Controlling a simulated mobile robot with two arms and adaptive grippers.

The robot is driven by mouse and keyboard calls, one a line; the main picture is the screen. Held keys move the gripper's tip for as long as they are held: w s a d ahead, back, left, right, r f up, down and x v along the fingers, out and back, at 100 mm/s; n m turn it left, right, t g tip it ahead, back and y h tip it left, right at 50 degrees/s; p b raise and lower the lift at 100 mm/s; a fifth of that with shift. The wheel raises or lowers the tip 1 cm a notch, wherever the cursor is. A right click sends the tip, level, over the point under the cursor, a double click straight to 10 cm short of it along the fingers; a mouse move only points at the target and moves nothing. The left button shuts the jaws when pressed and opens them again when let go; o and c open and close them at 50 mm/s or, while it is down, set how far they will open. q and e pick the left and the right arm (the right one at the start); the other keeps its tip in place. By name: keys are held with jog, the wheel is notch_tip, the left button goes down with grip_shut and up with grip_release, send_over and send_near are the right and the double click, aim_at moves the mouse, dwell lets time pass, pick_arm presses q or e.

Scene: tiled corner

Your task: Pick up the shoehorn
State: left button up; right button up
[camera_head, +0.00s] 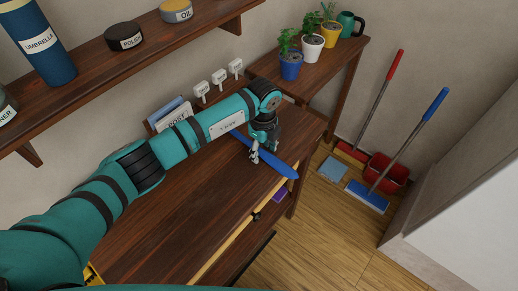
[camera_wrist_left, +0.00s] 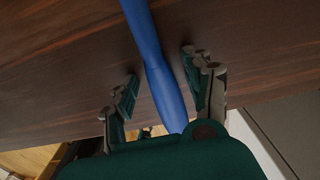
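The shoehorn is a long blue piece (camera_head: 282,168) lying on the dark wooden cabinet top, near its right front corner. In the left wrist view the shoehorn (camera_wrist_left: 160,75) runs from the top edge down between the two fingers. My left gripper (camera_head: 261,154) is right over the shoehorn, and part of the shoehorn is hidden behind it. In the left wrist view my left gripper (camera_wrist_left: 160,92) is open, with gaps on both sides of the shoehorn. My right gripper is not in view.
A post holder (camera_head: 168,115) stands behind my left arm. Wall hooks (camera_head: 218,79) are above the cabinet top (camera_head: 150,225). Potted plants stand on a side table (camera_head: 318,68) at the back. A partly open drawer edge (camera_head: 238,235) runs along the front. Brooms and dustpans (camera_head: 388,172) are at right.

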pick_arm(q)
jog(key=c, duration=0.9)
jog(key=shift+r, duration=0.2)
